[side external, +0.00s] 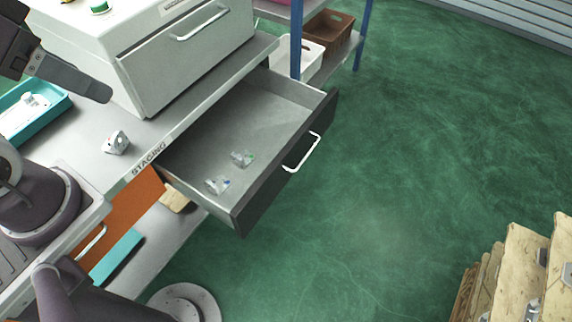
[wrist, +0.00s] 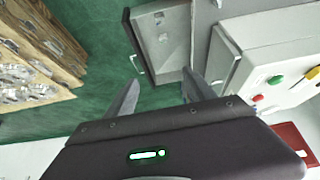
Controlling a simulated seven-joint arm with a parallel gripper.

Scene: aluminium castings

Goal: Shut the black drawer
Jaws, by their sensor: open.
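The black drawer (side external: 258,200) is pulled well out from under the staging bench, and its dark front has a white handle (side external: 301,153). Two small metal castings (side external: 242,158) lie on its grey floor. In the wrist view the open drawer (wrist: 152,20) is seen from above, beyond my fingers, with its handle (wrist: 137,64) on the left. My gripper (wrist: 161,78) is open with nothing between its fingers. In the side view part of my gripper (side external: 82,84) shows at the upper left, above the bench and apart from the drawer.
A white cabinet (side external: 185,60) stands on the bench behind the drawer. A casting (side external: 117,142) and a teal tray (side external: 35,115) are on the bench. An orange drawer front (side external: 118,217) is below. Green floor before the drawer is clear; wooden crates (side external: 520,270) stand lower right.

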